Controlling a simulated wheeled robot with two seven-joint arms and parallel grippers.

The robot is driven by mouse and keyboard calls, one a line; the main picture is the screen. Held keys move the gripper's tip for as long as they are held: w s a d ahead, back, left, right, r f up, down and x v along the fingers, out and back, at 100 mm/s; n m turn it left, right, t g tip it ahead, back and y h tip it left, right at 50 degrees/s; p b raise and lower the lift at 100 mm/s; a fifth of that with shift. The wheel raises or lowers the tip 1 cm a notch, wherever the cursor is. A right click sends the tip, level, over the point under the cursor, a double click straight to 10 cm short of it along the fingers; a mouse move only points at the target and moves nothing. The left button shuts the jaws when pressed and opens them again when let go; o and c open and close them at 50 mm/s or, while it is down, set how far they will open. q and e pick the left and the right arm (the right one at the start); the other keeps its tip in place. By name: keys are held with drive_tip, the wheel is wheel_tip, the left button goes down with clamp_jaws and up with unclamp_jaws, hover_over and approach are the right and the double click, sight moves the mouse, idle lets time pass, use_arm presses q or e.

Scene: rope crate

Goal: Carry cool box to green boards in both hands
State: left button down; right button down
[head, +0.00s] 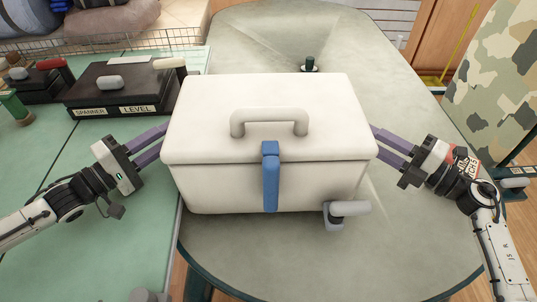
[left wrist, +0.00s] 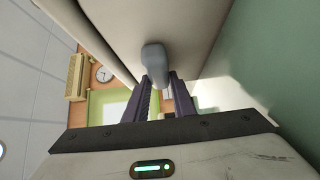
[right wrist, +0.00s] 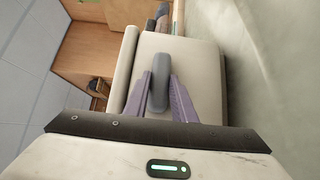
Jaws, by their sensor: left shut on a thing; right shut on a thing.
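The cool box (head: 270,105) is white, with a top carry handle, a blue front latch (head: 271,178) and a grey tap low at its front right. It looks level in the middle of the head view. My left gripper (head: 163,138) is shut on its left side handle, a grey grip in the left wrist view (left wrist: 154,62). My right gripper (head: 378,140) is shut on its right side handle, also grey in the right wrist view (right wrist: 160,82). The green boards (head: 105,255) form the tabletop at left. I cannot tell whether the box's underside touches anything.
A grey-green rounded table (head: 400,245) lies beneath and right of the box, with a small dark knob (head: 310,64) behind. A black case (head: 120,88) marked SPANNER and LEVEL stands on the boards' far part. A camouflage-patterned thing (head: 500,85) stands at right. The boards' near part is mostly clear.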

idle(0.7)
